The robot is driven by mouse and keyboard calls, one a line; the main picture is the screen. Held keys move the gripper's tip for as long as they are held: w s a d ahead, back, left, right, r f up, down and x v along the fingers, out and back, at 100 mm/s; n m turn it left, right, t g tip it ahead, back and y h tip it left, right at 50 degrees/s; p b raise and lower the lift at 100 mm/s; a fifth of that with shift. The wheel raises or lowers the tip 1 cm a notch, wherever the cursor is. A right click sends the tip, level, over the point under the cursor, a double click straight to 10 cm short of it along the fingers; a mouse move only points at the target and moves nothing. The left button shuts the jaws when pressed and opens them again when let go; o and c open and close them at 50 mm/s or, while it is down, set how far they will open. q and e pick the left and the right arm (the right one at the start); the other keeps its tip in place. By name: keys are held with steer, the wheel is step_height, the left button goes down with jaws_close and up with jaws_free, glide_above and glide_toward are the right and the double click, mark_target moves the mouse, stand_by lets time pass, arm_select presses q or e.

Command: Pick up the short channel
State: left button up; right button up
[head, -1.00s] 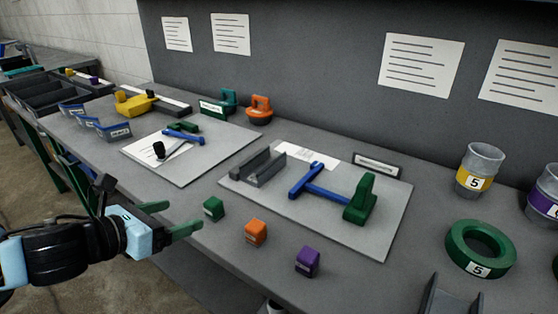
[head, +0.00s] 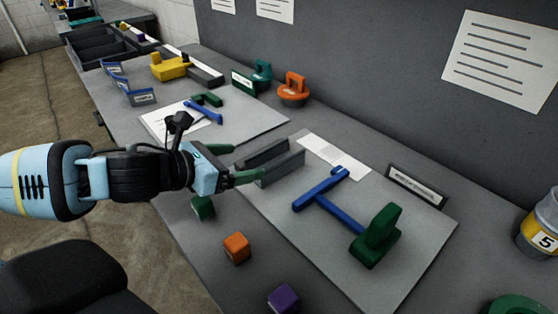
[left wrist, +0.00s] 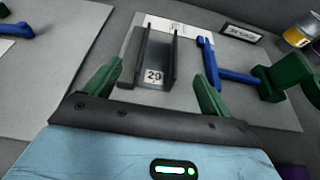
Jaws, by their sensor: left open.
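The short channel (head: 282,168) is a dark grey U-shaped piece lying on the near grey board (head: 335,262). In the left wrist view the channel (left wrist: 148,60) points away from me, open side up, with a white "29" label at its near end. My left gripper (head: 240,163) is open, its two green fingers pointing at the channel's near end. In the left wrist view the fingers (left wrist: 158,80) stand to either side of that end, with nothing between them that I can see gripped. My right gripper is not in view.
A blue T-shaped bar (head: 325,195) and a green block-like tool (head: 376,236) lie right of the channel. Green (head: 203,208), orange (head: 237,248) and purple (head: 283,298) blocks stand along the near bench edge. A name plate (head: 416,186) stands behind.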

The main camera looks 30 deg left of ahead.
mark_target(264, 157)
arm_select(q)
steer(key=shift+w+d+f, duration=0.15)
steer(key=shift+w+f, duration=0.05)
steer(key=shift+w, duration=0.4)
steer(key=shift+w+d+f, duration=0.25)
steer(key=shift+w, duration=0.25)
steer(key=shift+x, duration=2.6)
steer(key=shift+c, duration=0.4)
steer(key=c, duration=1)
steer(key=shift+r, duration=0.1)
steer(key=shift+c, duration=0.2)
step_height(264, 157, up, 10)
steer(key=p, duration=0.2)
steer(key=shift+p, duration=0.3)
